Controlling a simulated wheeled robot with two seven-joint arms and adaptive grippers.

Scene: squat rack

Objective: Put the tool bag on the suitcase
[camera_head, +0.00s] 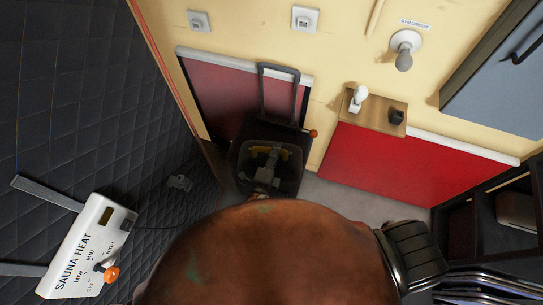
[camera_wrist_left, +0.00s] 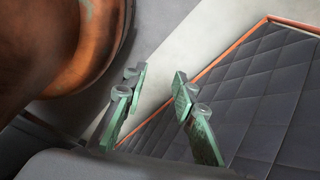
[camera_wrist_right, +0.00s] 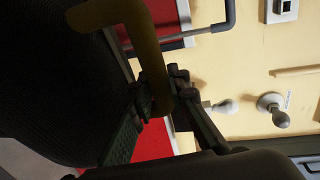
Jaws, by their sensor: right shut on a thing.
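The tool bag is black with a yellow handle (camera_wrist_right: 150,50). Its dark side (camera_wrist_right: 45,80) fills the left of the right wrist view. My right gripper (camera_wrist_right: 165,98) is shut on the yellow handle. In the head view the gripper (camera_head: 267,165) is over the dark bag, just beyond the brown rounded body. The suitcase's raised grey handle (camera_head: 280,67) stands behind the bag. The bag hides much of the suitcase, and I cannot tell whether the two touch. In the left wrist view my left gripper (camera_wrist_left: 158,78) is open and empty.
A large brown rounded body (camera_head: 270,255) fills the lower middle and hides what lies below. A sauna heat box (camera_head: 85,250) and dark padded wall (camera_head: 90,110) are at left. A red panel (camera_head: 400,160) and wooden shelf (camera_head: 375,112) are at right.

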